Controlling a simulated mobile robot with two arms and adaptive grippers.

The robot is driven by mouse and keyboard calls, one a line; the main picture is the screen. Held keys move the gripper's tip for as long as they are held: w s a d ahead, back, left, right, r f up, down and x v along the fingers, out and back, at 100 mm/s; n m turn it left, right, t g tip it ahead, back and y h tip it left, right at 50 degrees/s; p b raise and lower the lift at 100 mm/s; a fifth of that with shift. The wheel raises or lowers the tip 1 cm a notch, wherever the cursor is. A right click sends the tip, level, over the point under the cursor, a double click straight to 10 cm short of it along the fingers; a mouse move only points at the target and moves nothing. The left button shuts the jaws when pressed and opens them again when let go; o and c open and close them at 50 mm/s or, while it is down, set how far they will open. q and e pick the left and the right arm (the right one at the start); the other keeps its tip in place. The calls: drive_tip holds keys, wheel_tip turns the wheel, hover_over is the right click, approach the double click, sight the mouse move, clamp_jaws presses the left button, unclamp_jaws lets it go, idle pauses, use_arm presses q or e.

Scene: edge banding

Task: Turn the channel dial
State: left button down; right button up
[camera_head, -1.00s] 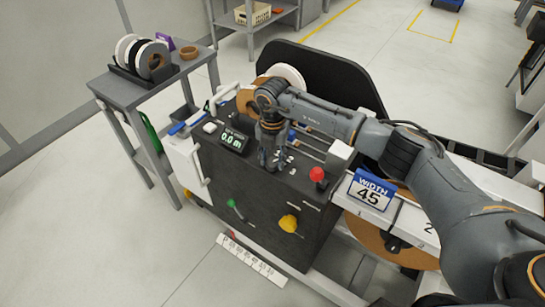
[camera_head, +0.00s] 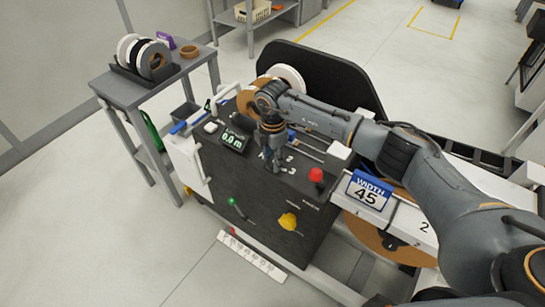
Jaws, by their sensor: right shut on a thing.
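My right gripper (camera_head: 273,160) points down at the top of the dark machine (camera_head: 215,162), beside the green-lit display (camera_head: 235,141) that reads 0.0 m. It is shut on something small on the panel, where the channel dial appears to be. The dial itself is hidden by the fingers. White marks, including a 3, show beside the fingertips. My left gripper is not in view.
A red knob (camera_head: 316,175) stands right of the gripper. A green knob (camera_head: 232,201) and a yellow knob (camera_head: 288,221) are on the front face. A blue WIDTH 45 sign (camera_head: 368,191) is at right. A side table (camera_head: 120,85) holds rolls.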

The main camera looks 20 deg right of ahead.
idle(0.5)
drive_tip(key=o, duration=1.2)
wheel_tip(320, 180, up, 12)
